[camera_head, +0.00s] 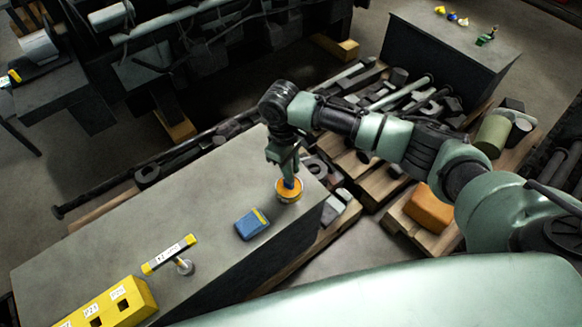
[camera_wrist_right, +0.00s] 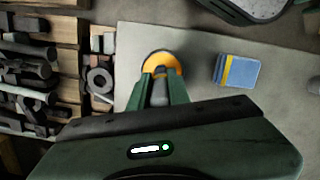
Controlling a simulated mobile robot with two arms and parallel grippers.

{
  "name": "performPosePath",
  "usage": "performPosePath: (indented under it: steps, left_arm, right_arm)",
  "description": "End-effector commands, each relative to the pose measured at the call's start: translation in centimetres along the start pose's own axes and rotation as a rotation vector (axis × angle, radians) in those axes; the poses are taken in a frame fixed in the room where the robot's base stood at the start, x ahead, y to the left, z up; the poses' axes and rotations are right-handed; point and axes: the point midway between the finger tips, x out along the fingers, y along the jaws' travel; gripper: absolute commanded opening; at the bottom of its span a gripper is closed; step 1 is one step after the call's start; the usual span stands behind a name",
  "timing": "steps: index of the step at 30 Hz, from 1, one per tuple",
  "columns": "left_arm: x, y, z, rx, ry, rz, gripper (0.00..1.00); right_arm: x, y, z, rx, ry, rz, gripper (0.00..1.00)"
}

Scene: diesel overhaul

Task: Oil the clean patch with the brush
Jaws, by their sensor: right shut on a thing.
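My right gripper (camera_head: 283,165) points down over the near bench and is shut on a slim thing, which I take for the brush (camera_wrist_right: 159,92). The fingers hide part of the brush and pot, and I cannot see whether the bristles touch the oil. I cannot make out a clean patch in these views. My left gripper is not in view.
A blue block with a yellow stripe (camera_head: 250,225) lies beside the pot. A yellow-ended labelled bar (camera_head: 170,254), a small round-based metal piece (camera_head: 184,267) and a yellow holed block (camera_head: 118,303) are farther left. Pallets of metal parts (camera_head: 400,97) flank the bench (camera_head: 110,235).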

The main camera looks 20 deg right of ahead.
Motion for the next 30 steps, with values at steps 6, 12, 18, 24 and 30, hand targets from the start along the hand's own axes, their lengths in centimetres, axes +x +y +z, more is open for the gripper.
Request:
performPosePath:
  steps: [6, 12, 18, 24, 30]
  left_arm:
    - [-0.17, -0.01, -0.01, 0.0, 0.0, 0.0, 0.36]
    - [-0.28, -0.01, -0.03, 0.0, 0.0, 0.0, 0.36]
    - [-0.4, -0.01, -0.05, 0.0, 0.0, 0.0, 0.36]
    - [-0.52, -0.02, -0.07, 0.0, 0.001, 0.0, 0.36]
    - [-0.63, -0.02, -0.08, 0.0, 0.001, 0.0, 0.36]
  right_arm:
    - [0.0, -0.01, -0.02, 0.0, 0.0, 0.0, 0.0]
    - [0.03, -0.01, -0.02, 0.0, 0.0, 0.0, 0.0]
    - [0.06, -0.01, -0.01, 0.0, 0.0, 0.0, 0.0]
    - [0.1, -0.02, 0.01, 0.0, -0.001, 0.0, 0.0]
    - [0.14, -0.04, 0.02, 0.0, -0.001, -0.001, 0.0]
